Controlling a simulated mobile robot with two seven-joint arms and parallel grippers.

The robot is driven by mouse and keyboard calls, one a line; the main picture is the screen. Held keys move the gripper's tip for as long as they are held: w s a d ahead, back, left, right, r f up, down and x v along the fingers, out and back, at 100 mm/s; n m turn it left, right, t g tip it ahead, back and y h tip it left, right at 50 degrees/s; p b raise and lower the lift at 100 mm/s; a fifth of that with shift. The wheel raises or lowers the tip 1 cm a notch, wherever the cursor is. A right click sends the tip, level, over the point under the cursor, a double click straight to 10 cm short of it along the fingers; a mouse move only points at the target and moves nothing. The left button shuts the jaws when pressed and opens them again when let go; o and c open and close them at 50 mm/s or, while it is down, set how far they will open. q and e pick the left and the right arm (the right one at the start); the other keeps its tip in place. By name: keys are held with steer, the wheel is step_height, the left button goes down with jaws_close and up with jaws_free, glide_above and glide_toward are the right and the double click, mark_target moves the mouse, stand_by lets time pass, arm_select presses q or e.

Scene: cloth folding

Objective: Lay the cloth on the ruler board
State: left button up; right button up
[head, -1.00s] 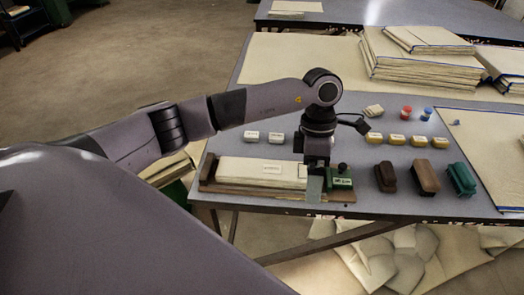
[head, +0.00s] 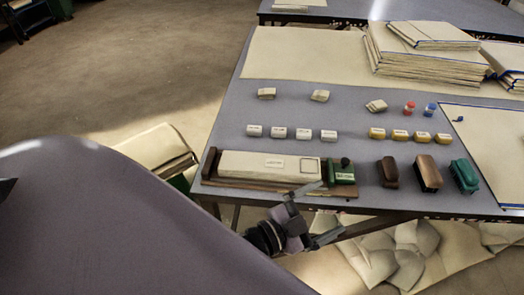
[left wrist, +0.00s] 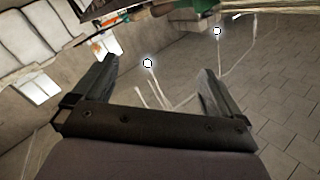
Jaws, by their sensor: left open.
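The ruler board (head: 225,182) is a low brown wooden board near the table's front edge, with a dark brown block at its left end and a green block (head: 342,171) at its right. A long, flat cream strip (head: 240,164), which looks like folded cloth, lies along it with a small label and a square outline on top. My left gripper (head: 318,213) is open, in front of and beside the table edge near the board's right end. In the left wrist view its two fingers (left wrist: 158,68) are spread with nothing between them. My right gripper is not in view.
The grey table (head: 220,125) holds small white blocks (head: 291,133), yellow blocks (head: 400,135), brown and green brushes (head: 427,173), and red and blue pots (head: 409,108). Cream sheets (head: 310,55) and folded stacks (head: 425,65) lie behind. Cushion-like cloths (head: 375,262) are below the table.

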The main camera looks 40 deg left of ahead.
arm_select(q)
steer(key=s+a+f+n+g+y, duration=0.2)
steer(key=s+a+f+n+g, duration=0.1)
steer(key=s+f, duration=0.3)
steer(key=s+a+f+n+g+y, duration=0.3)
steer(key=s+a+f+n, duration=0.1)
steer(key=f, duration=0.3)
steer(key=shift+s+n, duration=0.7)
steer(key=shift+s, duration=0.2)
steer(key=shift+a, duration=0.1)
